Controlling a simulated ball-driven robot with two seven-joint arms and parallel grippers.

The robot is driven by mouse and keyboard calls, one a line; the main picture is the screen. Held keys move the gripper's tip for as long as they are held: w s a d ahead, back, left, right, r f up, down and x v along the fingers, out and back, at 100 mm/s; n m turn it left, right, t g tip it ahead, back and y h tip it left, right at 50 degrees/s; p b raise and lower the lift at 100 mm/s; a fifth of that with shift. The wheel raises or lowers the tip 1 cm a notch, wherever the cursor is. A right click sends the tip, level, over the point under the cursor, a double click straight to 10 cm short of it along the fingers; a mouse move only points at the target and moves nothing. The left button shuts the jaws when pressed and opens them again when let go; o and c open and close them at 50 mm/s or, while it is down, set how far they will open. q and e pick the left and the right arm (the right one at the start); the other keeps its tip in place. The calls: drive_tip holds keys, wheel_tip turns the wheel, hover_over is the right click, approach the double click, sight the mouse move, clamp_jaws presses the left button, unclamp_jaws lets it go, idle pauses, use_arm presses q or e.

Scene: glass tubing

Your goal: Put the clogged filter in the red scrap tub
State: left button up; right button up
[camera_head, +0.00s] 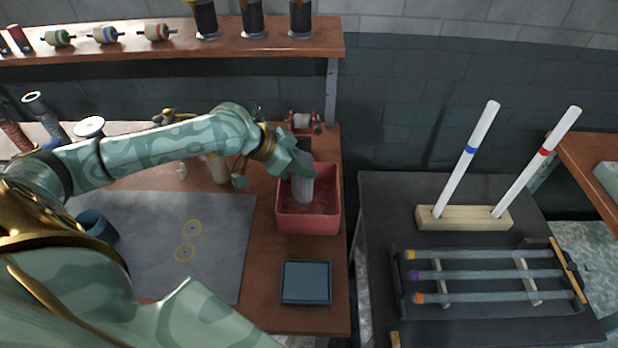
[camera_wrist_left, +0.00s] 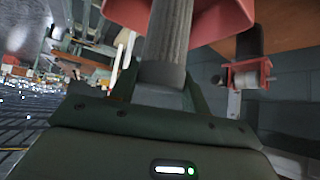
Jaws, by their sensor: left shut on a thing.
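The clogged filter (camera_head: 303,189) is a grey ribbed cylinder. My left gripper (camera_head: 298,166) is shut on its upper end and holds it roughly upright over the red scrap tub (camera_head: 308,225). In the head view the filter's lower part shows against the inside of the tub; I cannot tell whether it touches the floor. In the left wrist view the filter (camera_wrist_left: 168,35) runs from the jaws toward the red tub (camera_wrist_left: 215,18). My right gripper is not in view.
A blue-grey square tray (camera_head: 306,283) lies in front of the tub. A grey mat (camera_head: 215,240) covers the bench to the left. A small red reel stand (camera_head: 305,121) is behind the tub. A dark table (camera_head: 385,215) at right bears a rack of glass tubes (camera_head: 490,275) and two upright white rods.

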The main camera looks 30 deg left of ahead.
use_arm(q)
drive_tip(key=f, duration=0.2)
drive_tip(key=w+f+b, duration=0.1)
drive_tip(key=f, duration=0.1)
drive_tip(key=w+f, duration=0.1)
drive_tip(key=shift+d+f+b, duration=0.35)
drive_tip(key=shift+d+f, duration=0.05)
drive_tip(key=shift+r, duration=0.1)
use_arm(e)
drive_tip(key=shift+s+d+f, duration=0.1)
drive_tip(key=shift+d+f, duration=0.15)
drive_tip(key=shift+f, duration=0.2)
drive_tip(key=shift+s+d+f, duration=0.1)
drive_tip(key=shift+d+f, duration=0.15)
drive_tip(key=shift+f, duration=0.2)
use_arm(q)
drive_tip(key=o, duration=1.4)
drive_tip(key=shift+p+v, duration=1.65)
drive_tip(key=shift+v, duration=4.45)
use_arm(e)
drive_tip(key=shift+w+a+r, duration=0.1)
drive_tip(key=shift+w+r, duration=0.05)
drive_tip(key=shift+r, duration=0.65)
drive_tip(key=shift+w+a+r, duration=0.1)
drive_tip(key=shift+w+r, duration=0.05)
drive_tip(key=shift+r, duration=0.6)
